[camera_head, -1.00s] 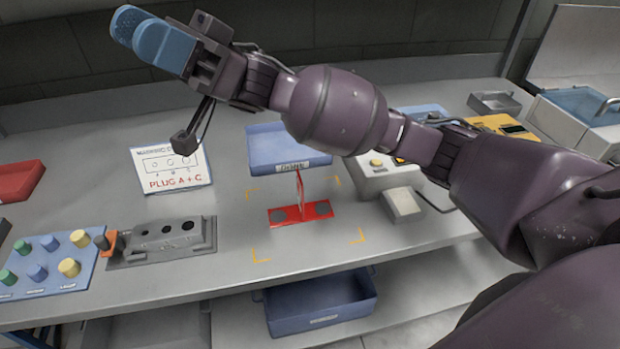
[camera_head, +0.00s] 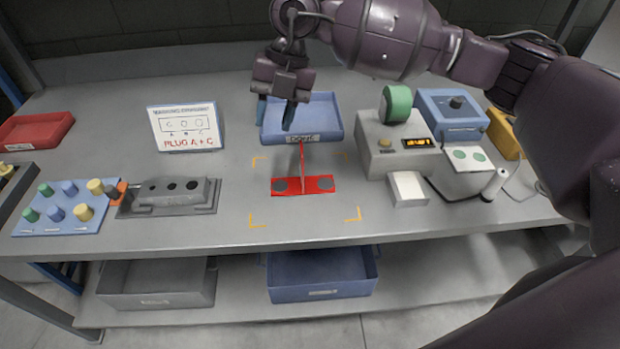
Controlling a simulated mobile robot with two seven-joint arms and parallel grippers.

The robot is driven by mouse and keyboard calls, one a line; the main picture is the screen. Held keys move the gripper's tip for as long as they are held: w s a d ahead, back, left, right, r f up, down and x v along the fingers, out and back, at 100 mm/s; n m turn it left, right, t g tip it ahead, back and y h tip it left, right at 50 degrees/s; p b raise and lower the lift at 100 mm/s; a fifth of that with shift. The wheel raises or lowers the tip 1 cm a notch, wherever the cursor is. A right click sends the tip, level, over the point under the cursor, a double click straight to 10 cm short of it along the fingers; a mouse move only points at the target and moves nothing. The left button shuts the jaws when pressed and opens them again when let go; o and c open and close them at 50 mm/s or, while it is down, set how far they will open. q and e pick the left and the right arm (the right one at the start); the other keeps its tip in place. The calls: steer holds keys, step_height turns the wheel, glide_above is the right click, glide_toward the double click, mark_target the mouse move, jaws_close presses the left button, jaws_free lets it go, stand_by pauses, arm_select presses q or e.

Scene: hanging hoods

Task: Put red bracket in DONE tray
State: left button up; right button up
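The red bracket (camera_head: 316,184) lies on the bench inside yellow corner marks. My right gripper (camera_head: 275,118) points down at the left part of the DONE tray, behind and left of the bracket. Its two blue fingers are apart with nothing between them. I cannot tell its exact height over the tray. My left gripper is out of view.
Left are a red tray (camera_head: 38,130), a sign (camera_head: 186,128), a blue plug board (camera_head: 66,222) and a grey block with holes (camera_head: 170,192). Right is a grey device (camera_head: 380,160) with a green roll. Bins (camera_head: 322,285) sit on the lower shelf. Bench before the bracket is clear.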

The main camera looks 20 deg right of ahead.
steer(key=w+d+f+t+h, duration=0.2)
steer(key=w+d+h, duration=0.1)
steer(key=d, duration=0.2)
steer(key=h, duration=0.1)
glide_above(301, 148)
steer(key=shift+f, duration=2.35)
steer(key=shift+s+f+b, duration=0.1)
steer(key=shift+f+b, duration=0.3)
steer(key=shift+f, duration=2.45)
jaws_close()
steer(key=shift+r, duration=0.1)
